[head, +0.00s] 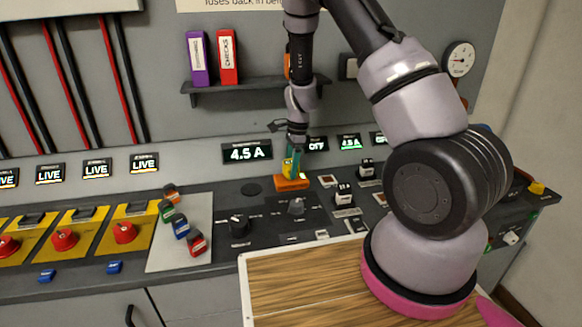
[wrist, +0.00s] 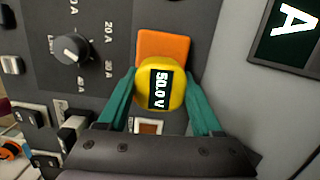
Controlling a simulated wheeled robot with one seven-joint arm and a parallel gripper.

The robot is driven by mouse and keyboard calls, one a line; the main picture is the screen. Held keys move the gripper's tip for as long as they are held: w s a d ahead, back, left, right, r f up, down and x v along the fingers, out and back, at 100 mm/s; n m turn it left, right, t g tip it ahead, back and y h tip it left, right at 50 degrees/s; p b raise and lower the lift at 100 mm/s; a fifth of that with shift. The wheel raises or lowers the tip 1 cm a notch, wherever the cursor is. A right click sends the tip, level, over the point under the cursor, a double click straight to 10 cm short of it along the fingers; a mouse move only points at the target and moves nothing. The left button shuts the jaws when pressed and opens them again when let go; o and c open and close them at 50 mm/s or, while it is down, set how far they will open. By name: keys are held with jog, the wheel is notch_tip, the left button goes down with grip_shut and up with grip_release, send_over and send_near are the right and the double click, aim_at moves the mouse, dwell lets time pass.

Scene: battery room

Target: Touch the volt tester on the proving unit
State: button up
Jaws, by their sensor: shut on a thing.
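The volt tester (wrist: 160,85) is yellow with a black display reading 50.0 V. My gripper (wrist: 158,95) is shut on it, with one teal finger on each side. The orange proving unit (wrist: 164,46) lies just beyond the tester in the wrist view, and the tester covers part of it. In the head view, my gripper (head: 294,160) points down at the proving unit (head: 292,183), with the yellow tester (head: 289,168) just above or on it. I cannot tell for sure whether they touch.
A rotary dial (wrist: 71,49) sits beside the proving unit. Several coloured blocks (head: 181,228) lie on a grey plate to the left. Red knobs (head: 65,239) on yellow panels are farther left. A shelf with binders (head: 228,58) is on the wall behind. A wooden board (head: 300,285) is in front.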

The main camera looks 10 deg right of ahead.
jog(key=shift+r, duration=3.45)
jog(key=shift+d, duration=0.1)
